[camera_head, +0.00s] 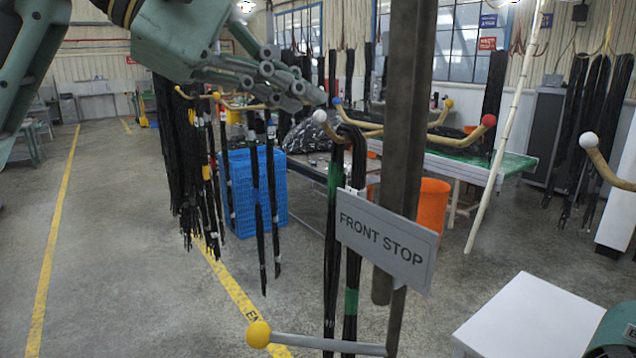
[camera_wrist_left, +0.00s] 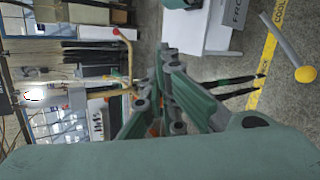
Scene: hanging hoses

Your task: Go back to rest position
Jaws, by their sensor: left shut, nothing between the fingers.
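My left gripper (camera_head: 318,97) comes in from the upper left in the head view. It is shut and empty, with its fingertips just above and left of the white-tipped hook end. In the left wrist view its closed fingers (camera_wrist_left: 168,55) show in the middle. Black hoses (camera_head: 343,220) with green bands hang from the yellow hook (camera_head: 345,130) beside the dark post. They also show in the left wrist view (camera_wrist_left: 232,87), apart from the fingers. My right gripper does not show; only a green piece of my body is at the lower right edge.
A grey "FRONT STOP" sign (camera_head: 385,240) hangs at the post (camera_head: 403,150). A yellow-ended bar (camera_head: 258,335) sticks out low. More hoses (camera_head: 190,170) hang at the left by a blue crate (camera_head: 252,188). A white box (camera_head: 530,320) stands lower right. The left floor is clear.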

